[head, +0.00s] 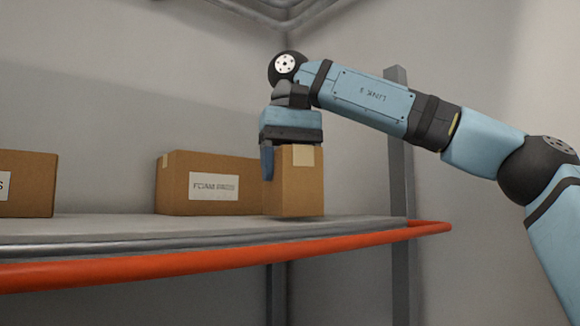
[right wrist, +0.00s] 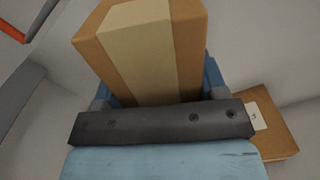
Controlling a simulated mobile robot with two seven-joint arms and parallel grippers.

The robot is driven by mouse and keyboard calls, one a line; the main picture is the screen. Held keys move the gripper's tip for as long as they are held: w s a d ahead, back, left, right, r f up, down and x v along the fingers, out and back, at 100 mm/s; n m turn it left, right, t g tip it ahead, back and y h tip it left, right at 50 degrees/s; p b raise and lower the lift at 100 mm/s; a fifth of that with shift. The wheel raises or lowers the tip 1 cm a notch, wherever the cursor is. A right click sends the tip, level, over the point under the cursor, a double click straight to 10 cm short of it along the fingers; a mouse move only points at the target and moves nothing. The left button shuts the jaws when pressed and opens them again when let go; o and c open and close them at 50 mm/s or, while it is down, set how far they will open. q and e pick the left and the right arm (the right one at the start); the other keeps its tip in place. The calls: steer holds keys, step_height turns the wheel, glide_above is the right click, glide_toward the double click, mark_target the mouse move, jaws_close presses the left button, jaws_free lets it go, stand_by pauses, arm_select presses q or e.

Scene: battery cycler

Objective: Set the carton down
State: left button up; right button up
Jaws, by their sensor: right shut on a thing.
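The carton (head: 298,189) is a small upright brown box with a pale tape strip on top. It is at the right end of the shelf (head: 365,225) in the head view, its bottom at or just above the shelf surface; I cannot tell if it touches. My right gripper (head: 290,158) points down from above and is shut on the carton, one blue finger showing on its left side. In the right wrist view the carton (right wrist: 146,50) sits between the two blue fingers. My left gripper is not in view.
A brown box labelled like "FOAM PADS" (head: 208,183) stands just left of the carton. Another brown box (head: 28,184) is at the far left. An orange rail (head: 200,262) runs along the shelf's front edge. A grey post (head: 400,180) stands behind the right end. The shelf between the two boxes is clear.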

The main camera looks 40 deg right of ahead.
steer(key=shift+f, duration=0.25)
steer(key=o, duration=1.4)
steer(key=shift+f, duration=0.1)
steer(key=shift+o, duration=0.2)
step_height(320, 180, up, 7)
steer(key=shift+s+a+f, duration=0.1)
steer(key=shift+a+f, duration=0.05)
steer(key=shift+f, duration=0.05)
steer(key=shift+r, duration=0.45)
